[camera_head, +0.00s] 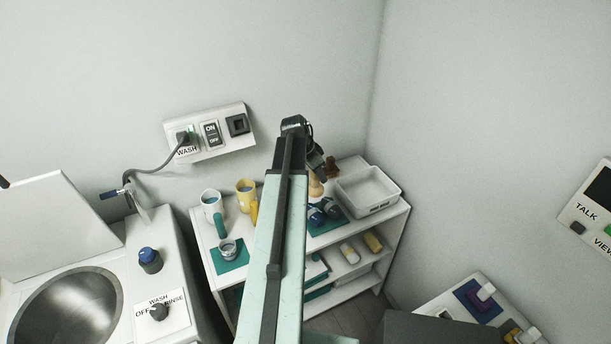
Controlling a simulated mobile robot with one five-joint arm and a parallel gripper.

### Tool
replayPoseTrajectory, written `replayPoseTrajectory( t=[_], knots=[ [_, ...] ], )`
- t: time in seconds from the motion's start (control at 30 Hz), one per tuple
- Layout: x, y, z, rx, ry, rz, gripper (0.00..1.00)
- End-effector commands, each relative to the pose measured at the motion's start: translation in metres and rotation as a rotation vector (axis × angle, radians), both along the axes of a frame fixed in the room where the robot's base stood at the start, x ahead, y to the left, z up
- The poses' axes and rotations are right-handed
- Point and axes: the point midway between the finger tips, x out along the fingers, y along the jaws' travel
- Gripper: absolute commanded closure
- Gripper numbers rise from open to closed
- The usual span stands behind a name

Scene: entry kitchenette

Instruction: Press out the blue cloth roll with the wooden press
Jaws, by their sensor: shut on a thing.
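My gripper (316,163) is over the back of the white shelf unit, partly hidden by my own arm. It is shut on a pale wooden piece (316,187), which looks like the wooden press and points down below the jaws. Just under it, dark blue rolled shapes (331,209) with pale ends lie on a teal mat (326,227); they look like the blue cloth roll. I cannot tell whether the press touches the blue cloth. My arm hides the left side of this spot.
A white tray (393,200) stands right of the mat. A white mug (211,203), a yellow mug (245,190) and a small cup (229,249) stand to the left. A brown object (331,167) is behind. A sink (70,310) is at far left.

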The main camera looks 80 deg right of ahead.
Motion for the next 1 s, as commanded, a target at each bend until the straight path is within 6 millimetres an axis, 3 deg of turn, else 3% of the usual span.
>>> replayPoseTrajectory(
  t=[0.37,0.57,0.9,1.0],
  knots=[
    [0.001,0.0,-0.006,-0.001,0.001,0.0,1.0],
    [0.001,0.0,-0.025,0.0,0.0,0.001,1.0],
    [0.001,0.0,-0.073,0.0,0.001,0.001,1.0],
    [0.001,0.0,-0.064,0.0,0.001,0.001,1.0]
  ],
)
